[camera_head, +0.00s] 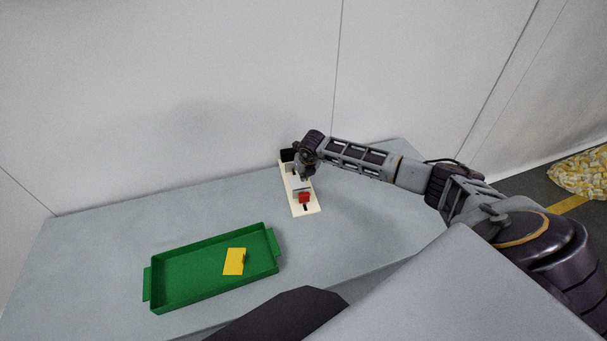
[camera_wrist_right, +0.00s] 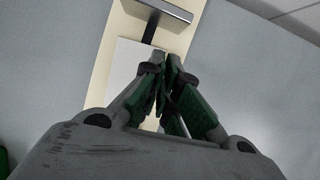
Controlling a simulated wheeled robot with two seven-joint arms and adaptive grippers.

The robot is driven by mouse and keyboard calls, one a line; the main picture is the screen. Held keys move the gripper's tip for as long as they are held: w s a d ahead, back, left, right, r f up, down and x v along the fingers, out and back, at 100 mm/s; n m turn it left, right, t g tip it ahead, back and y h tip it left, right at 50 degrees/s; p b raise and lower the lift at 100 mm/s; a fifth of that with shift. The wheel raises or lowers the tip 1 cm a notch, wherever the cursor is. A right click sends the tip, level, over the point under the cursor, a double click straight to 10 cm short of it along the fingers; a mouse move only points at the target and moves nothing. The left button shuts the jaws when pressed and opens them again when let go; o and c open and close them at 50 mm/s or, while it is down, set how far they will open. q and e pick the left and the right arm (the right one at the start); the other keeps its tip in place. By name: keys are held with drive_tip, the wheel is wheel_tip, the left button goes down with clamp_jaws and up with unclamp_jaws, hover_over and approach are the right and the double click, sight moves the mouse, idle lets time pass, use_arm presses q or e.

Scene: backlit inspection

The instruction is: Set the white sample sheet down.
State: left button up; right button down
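The white sample sheet (camera_wrist_right: 125,65) shows in the right wrist view, flat against the cream board (camera_wrist_right: 116,35) behind it; I cannot tell whether it touches the board. My right gripper (camera_wrist_right: 165,68) is over the sheet, with its fingertips drawn together on it. The fingers hide the sheet's middle and the exact grip. In the head view my right gripper (camera_head: 303,172) is over the far half of the board (camera_head: 300,208), and I cannot make out the sheet there. My left gripper is not in view.
A red block (camera_head: 305,197) is on the board's near end, and a black part (camera_head: 287,155) is at its far end. A grey bar (camera_wrist_right: 165,10) crosses the board. A green tray (camera_head: 160,298) holds a yellow sheet (camera_head: 234,262). The table (camera_head: 100,225) is otherwise largely clear.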

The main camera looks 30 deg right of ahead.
drive_tip(key=c, duration=1.6)
unclamp_jaws()
drive_tip(key=shift+c, duration=0.2)
